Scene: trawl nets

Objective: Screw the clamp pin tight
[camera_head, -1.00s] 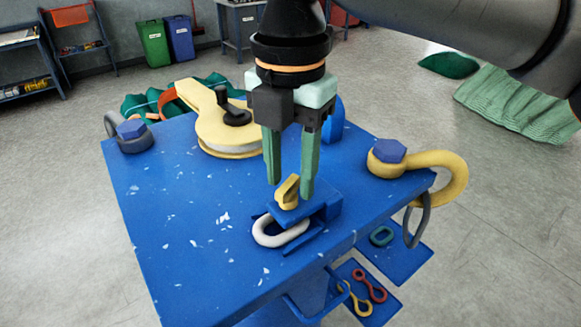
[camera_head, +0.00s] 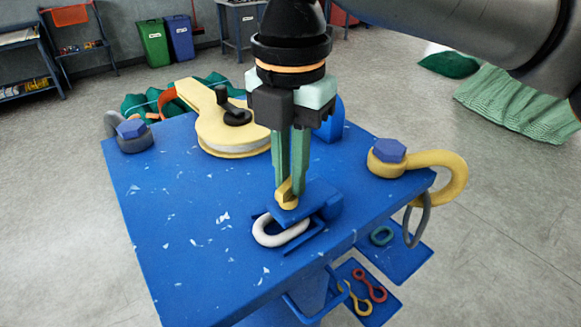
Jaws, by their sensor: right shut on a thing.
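The clamp pin's yellow winged head (camera_head: 286,196) stands on top of the blue clamp block (camera_head: 317,201) on the blue table. A white chain link (camera_head: 271,236) lies in the clamp, its near end sticking out to the left. My right gripper (camera_head: 290,190) points straight down from above. Its green fingers are shut on the yellow pin head. The pin's shaft is hidden in the block. My left gripper is not in view.
On the blue table (camera_head: 185,245) stand a yellow pulley block (camera_head: 222,128), a grey shackle (camera_head: 133,138) and a yellow hook-shaped shackle (camera_head: 437,165). The table's left front is clear.

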